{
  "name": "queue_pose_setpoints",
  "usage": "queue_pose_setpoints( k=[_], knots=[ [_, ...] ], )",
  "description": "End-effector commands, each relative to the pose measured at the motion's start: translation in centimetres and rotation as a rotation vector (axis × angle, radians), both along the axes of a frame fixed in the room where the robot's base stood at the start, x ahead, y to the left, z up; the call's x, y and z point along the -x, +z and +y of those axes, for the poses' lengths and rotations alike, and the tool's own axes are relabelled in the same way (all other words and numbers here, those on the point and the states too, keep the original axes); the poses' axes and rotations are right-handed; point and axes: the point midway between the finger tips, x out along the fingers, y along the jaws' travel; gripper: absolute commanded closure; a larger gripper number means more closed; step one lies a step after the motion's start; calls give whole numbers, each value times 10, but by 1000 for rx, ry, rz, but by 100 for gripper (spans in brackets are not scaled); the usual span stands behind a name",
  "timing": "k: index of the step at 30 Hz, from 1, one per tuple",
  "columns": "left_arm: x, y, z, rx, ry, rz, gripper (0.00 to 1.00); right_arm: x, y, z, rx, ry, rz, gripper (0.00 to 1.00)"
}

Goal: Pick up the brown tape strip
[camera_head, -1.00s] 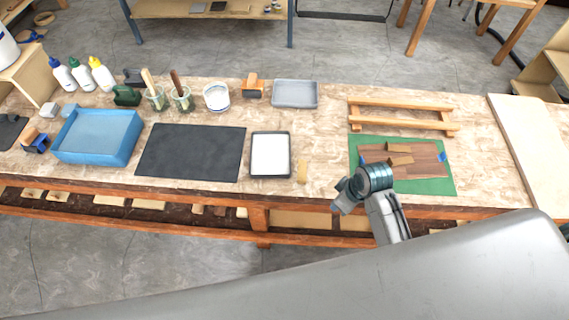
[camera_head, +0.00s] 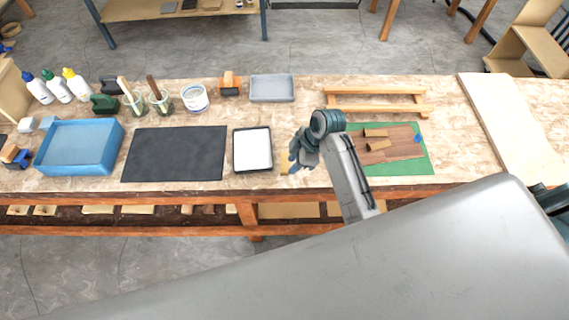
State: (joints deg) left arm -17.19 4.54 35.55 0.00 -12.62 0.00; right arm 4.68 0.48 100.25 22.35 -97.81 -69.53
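A small tan-brown strip (camera_head: 284,169), which looks like the brown tape strip, lies on the bench just right of the white-filled tray. Only a sliver of it shows, as my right gripper covers most of it. My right gripper (camera_head: 297,160) is over or right beside the strip, pointing down-left. Its fingers are small and partly hidden, so I cannot tell whether they are open or touching the strip. My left gripper is not in view.
The dark-rimmed tray (camera_head: 252,171) stands close left of my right gripper. A green mat (camera_head: 410,168) with brown wood pieces lies to the right, behind my arm. A wooden frame (camera_head: 376,92) is behind it. A black mat (camera_head: 175,153) and blue tub (camera_head: 78,148) are left.

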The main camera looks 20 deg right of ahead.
Motion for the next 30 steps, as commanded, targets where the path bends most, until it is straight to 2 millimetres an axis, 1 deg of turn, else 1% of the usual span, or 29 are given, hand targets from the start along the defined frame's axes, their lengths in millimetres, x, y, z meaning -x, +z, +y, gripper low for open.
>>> queue_pose_setpoints(
  k=[5, 9, 12, 15, 23, 27, 30],
  knots=[
    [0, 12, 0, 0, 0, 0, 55, -1, -9, 6, 0, -1, 4, 71],
    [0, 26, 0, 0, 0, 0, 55, -3, -26, 14, 0, -1, 4, 71],
    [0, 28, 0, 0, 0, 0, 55, -5, -39, 18, 1, -2, 3, 71],
    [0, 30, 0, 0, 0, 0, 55, -6, -47, 21, 1, -1, 2, 71],
    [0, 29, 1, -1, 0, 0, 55, -6, -50, 22, 1, -2, -1, 71],
    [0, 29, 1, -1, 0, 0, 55, -6, -50, 21, 1, -2, -1, 99],
    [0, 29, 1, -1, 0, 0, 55, -6, -50, 21, 1, -2, -1, 100]
  ],
)
